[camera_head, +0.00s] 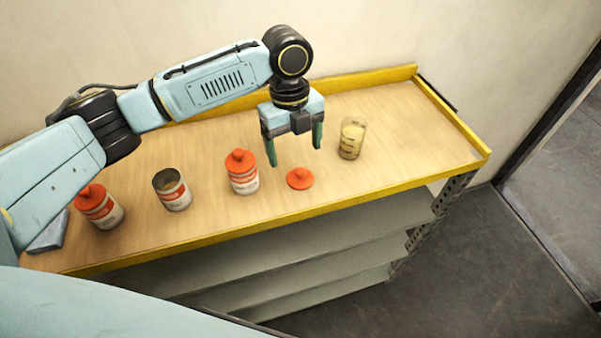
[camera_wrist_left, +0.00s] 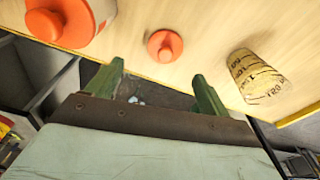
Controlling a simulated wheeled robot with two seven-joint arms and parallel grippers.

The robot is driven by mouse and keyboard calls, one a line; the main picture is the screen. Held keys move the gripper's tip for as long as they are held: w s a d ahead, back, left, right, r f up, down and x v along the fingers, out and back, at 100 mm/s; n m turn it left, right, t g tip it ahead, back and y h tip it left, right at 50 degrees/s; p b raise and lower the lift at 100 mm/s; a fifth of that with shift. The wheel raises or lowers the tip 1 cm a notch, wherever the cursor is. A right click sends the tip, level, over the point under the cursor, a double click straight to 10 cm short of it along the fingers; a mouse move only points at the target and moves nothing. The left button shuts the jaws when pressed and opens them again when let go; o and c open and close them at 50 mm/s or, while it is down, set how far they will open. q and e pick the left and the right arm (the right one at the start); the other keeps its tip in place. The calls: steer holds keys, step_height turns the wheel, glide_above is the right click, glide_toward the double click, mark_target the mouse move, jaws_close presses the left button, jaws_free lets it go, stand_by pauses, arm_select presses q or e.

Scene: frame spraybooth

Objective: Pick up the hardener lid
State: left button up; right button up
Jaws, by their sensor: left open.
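An orange lid (camera_head: 300,178) with a raised knob lies flat on the wooden workbench, near its front edge. It also shows in the left wrist view (camera_wrist_left: 164,45), above the gap between the fingers. My left gripper (camera_head: 295,155) is open and empty, with its green fingers pointing down. It hangs above the bench near the lid, apart from it. In the left wrist view the two fingers (camera_wrist_left: 158,85) are spread with nothing between them. My right gripper is not in view.
An orange-capped can (camera_head: 242,173) stands just left of the lid, and a measuring cup (camera_head: 351,139) stands to its right. Further left are an open can (camera_head: 172,190) and another orange-capped can (camera_head: 98,207). A raised yellow edge borders the workbench (camera_head: 420,140), whose right end is clear.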

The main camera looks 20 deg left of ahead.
mark_target(300, 170)
arm_select(q)
steer(key=shift+w+f, duration=0.2)
steer(key=shift+f, duration=0.55)
steer(key=shift+d+f, duration=0.1)
steer(key=shift+f, duration=0.2)
steer(key=shift+s+d+f, duration=0.1)
steer(key=shift+s+f, duration=0.05)
steer(key=shift+f, duration=0.5)
steer(key=f, duration=0.3)
steer(key=shift+d+f+p, duration=0.25)
steer(key=shift+p, duration=0.05)
steer(key=shift+f, duration=0.2)
steer(key=shift+c, duration=0.4)
steer(key=c, duration=1)
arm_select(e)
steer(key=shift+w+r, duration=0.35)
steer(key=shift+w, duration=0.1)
